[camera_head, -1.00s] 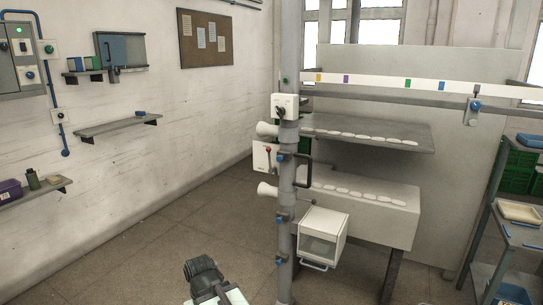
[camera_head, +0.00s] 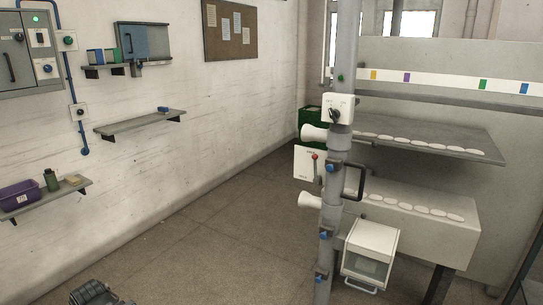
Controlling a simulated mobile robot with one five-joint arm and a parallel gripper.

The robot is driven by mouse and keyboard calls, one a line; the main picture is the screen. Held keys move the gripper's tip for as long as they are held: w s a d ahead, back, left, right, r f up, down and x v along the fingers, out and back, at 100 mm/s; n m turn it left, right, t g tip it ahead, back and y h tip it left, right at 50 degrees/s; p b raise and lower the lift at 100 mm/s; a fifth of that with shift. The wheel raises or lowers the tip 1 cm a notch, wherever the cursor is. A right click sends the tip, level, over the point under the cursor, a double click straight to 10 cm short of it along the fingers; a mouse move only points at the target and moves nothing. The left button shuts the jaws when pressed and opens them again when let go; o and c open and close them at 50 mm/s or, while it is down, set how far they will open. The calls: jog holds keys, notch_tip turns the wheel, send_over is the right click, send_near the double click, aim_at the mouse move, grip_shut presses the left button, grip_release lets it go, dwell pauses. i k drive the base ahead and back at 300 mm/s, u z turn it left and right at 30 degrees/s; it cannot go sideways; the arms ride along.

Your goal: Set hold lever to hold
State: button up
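The hold lever (camera_head: 314,157) is a small lever with a red knob on a white box (camera_head: 304,168) beside the grey upright pole. Its knob is near the upper part of the box, and the small print there is too blurred to read surely. My gripper (camera_head: 96,293) shows in part at the bottom left edge as a dark shape, far from the lever. Its fingers cannot be made out, and nothing is seen in it.
The grey pole (camera_head: 323,240) also carries a white switch box (camera_head: 337,108), white cones (camera_head: 309,200) and a black handle (camera_head: 355,182). A white bin (camera_head: 370,250) hangs low beside it. Shelves (camera_head: 140,122) line the left wall. The floor (camera_head: 215,215) between is clear.

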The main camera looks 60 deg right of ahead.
aim_at(315, 168)
jog(key=z, duration=0.1)
jog(key=i, duration=1.3)
jog(key=z, duration=0.9)
jog(key=k, duration=0.8)
jog(key=z, duration=0.15)
jog(key=i, duration=0.9)
jog(key=u, duration=0.05)
